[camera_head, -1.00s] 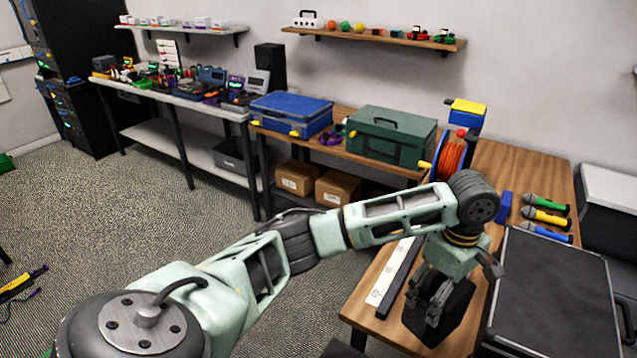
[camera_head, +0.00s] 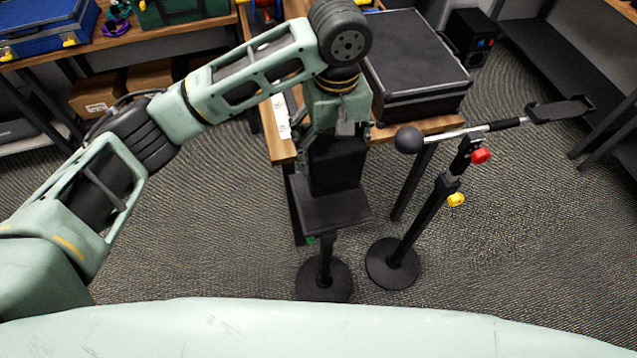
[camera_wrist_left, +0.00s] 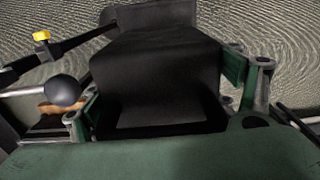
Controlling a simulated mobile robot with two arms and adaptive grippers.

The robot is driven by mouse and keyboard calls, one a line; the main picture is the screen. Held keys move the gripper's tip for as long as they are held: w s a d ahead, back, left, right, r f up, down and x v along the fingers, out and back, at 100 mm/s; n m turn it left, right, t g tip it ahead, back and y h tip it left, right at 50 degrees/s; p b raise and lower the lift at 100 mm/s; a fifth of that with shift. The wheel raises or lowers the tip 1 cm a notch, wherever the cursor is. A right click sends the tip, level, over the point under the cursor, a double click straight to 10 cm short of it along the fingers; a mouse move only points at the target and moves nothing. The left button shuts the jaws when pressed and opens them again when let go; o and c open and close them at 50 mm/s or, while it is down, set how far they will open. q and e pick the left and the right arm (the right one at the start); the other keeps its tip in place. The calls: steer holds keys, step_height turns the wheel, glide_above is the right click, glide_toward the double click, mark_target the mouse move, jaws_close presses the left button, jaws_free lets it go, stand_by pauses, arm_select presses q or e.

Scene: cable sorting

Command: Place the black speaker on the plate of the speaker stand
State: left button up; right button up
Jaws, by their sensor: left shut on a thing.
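The black speaker (camera_head: 337,165) is upright in my left gripper (camera_head: 338,133), which is shut on its upper part. In the left wrist view the speaker (camera_wrist_left: 155,75) fills the middle between the two fingers (camera_wrist_left: 165,95). The speaker stand has a flat black square plate (camera_head: 335,212) on a post with a round base (camera_head: 324,281). In the head view the speaker's lower end appears over the rear part of the plate. I cannot tell whether it touches the plate or hangs just above it. My right gripper is not in view.
A second stand (camera_head: 420,215) with a boom arm, a ball end (camera_head: 408,140) and red and yellow knobs stands close on the right. Behind is a wooden table (camera_head: 283,150) with a black case (camera_head: 415,65). Carpet is free at front right.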

arm_select(q)
steer(key=f, duration=0.4)
steer(key=shift+w+d+f+p, duration=0.15)
steer(key=shift+w+p, duration=0.05)
steer(key=shift+p, duration=0.15)
step_height(320, 180, down, 4)
steer(key=shift+s+r+p, duration=0.1)
steer(key=shift+r+p, duration=0.15)
steer(key=shift+p, duration=0.15)
steer(key=shift+f, duration=0.25)
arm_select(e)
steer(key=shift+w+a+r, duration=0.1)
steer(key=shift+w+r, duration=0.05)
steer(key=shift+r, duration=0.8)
arm_select(q)
steer(key=o, duration=1.8)
steer(key=shift+o, duration=1.4)
steer(key=shift+s, duration=0.1)
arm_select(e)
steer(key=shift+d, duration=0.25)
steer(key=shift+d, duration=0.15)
